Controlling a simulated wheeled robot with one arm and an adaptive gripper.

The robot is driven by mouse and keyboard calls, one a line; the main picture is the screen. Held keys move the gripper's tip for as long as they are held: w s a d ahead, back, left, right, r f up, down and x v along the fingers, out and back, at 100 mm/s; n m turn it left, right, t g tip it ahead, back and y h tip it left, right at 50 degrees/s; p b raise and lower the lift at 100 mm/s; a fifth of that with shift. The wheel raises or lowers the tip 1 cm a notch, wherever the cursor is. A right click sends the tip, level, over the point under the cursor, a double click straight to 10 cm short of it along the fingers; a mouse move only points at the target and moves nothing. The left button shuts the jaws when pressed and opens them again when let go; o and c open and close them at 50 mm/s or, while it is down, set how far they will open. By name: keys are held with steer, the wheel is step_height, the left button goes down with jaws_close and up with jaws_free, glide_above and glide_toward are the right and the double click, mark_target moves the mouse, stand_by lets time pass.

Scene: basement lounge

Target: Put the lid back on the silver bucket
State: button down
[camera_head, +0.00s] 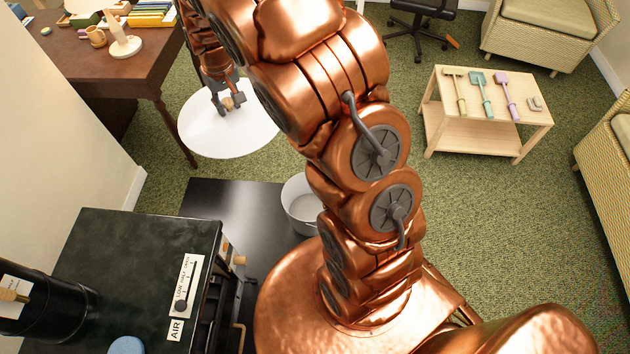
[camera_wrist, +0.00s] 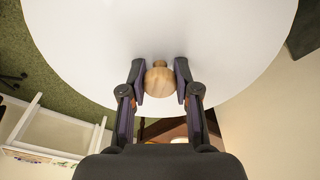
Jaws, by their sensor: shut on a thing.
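The lid (camera_head: 205,135) is a large white disc with a round wooden knob. My gripper (camera_head: 229,103) is shut on the knob and holds the lid in the air. In the wrist view the lid (camera_wrist: 90,45) fills most of the picture, and my gripper's fingers (camera_wrist: 160,82) are on either side of the wooden knob (camera_wrist: 160,80). The silver bucket (camera_head: 297,207) stands on a dark surface, open at the top, below and right of the lid in the head view. My arm hides its right part.
A black stove (camera_head: 130,265) stands at the lower left, beside the dark floor plate (camera_head: 215,200). A brown desk (camera_head: 120,75) with a lamp (camera_head: 122,45) is at the upper left. A light wooden table (camera_head: 500,122) with toy shovels is at right. Green carpet lies open between.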

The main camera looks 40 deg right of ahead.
steer(key=d+f+n+b, duration=0.1)
steer(key=d+f+b, duration=0.6)
steer(key=f+b, duration=1)
steer(key=d+f+n+b, duration=0.2)
steer(key=d+f+b, duration=0.6)
steer(key=f+b, duration=0.9)
steer(key=d+f+n+b, duration=0.2)
steer(key=d+f+b, duration=0.6)
steer(key=f+b, duration=0.9)
step_height(320, 180, down, 12)
steer(key=shift+w+d+r+y, duration=0.15)
steer(key=shift+d+r+y, duration=0.05)
steer(key=shift+d+y, duration=0.1)
steer(key=shift+f, duration=0.1)
step_height(320, 180, down, 6)
steer(key=b, duration=0.2)
steer(key=shift+a, duration=0.1)
steer(key=shift+f+p, duration=0.25)
steer(key=shift+p, duration=0.55)
steer(key=c, duration=0.8)
jaws_free()
